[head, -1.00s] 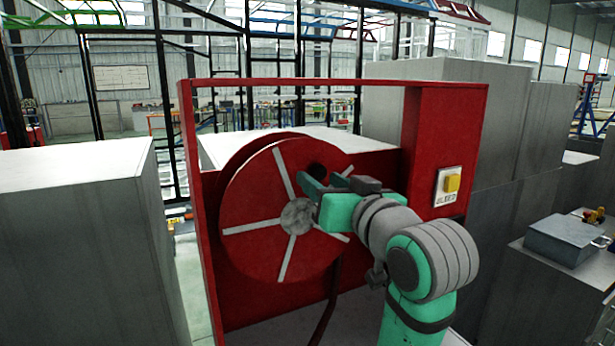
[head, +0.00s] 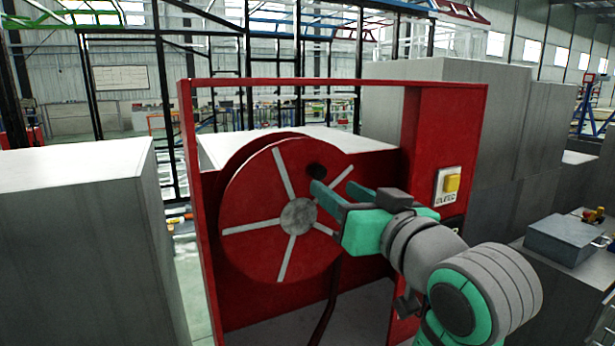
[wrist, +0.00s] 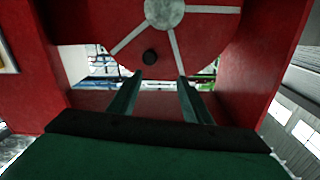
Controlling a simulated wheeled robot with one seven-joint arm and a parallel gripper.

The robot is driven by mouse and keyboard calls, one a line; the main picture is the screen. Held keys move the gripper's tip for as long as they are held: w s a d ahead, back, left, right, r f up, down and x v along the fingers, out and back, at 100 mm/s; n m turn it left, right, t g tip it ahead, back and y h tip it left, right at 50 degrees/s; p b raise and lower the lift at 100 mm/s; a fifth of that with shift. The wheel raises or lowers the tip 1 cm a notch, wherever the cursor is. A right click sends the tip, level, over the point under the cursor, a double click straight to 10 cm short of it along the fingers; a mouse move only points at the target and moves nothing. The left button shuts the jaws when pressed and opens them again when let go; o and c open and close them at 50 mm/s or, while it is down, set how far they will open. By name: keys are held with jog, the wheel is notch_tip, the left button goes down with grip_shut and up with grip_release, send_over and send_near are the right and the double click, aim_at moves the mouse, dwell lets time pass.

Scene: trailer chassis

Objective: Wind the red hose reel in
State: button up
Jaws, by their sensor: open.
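The red hose reel (head: 262,235) is an upright disc with pale spokes and a grey hub (head: 298,216), set in a red frame (head: 190,200). A dark red hose (head: 328,305) hangs below the reel.
A yellow button on a white plate (head: 449,186) is on the frame's right post, close to my arm. Grey cabinets stand left (head: 80,250) and right (head: 540,130). A grey box (head: 567,240) sits at the far right.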

jog(key=shift+v, duration=1.05)
jog(key=v, duration=1.1)
jog(key=shift+w+r, duration=0.1)
send_near(320, 173)
jog(key=x, duration=0.8)
jog(key=shift+w, duration=0.25)
grip_shut()
